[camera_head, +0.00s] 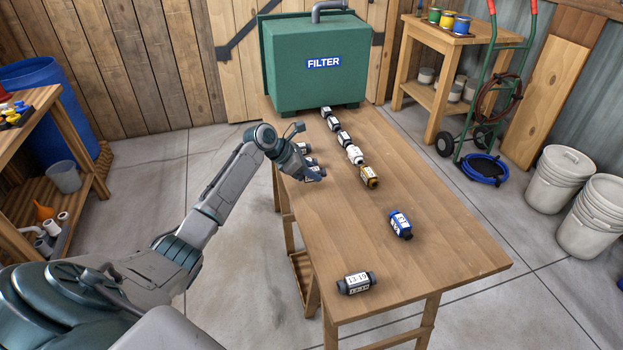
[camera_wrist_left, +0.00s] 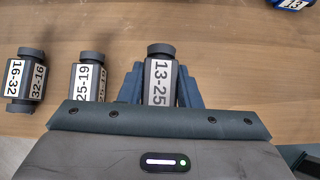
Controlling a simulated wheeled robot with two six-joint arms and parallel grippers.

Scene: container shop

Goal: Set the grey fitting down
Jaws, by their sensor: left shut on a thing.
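My left gripper (camera_head: 308,172) is over the left edge of the wooden table (camera_head: 440,255). In the left wrist view its blue-grey fingers (camera_wrist_left: 160,92) are shut on either side of a dark grey fitting (camera_wrist_left: 160,70) with a white label reading 13-25. The arm partly hides this fitting in the head view, and I cannot tell whether it touches the table. Two similar grey fittings lie to its left in the wrist view: one labelled 25-19 (camera_wrist_left: 88,80) and one labelled 16-32 and 32-16 (camera_wrist_left: 25,82). My right gripper is not in view.
A row of fittings runs from the green FILTER box (camera_head: 310,75) to a brass-coloured fitting (camera_head: 369,177). A blue fitting (camera_head: 401,224) and a grey fitting (camera_head: 356,283) lie nearer the front. The table's right side is clear.

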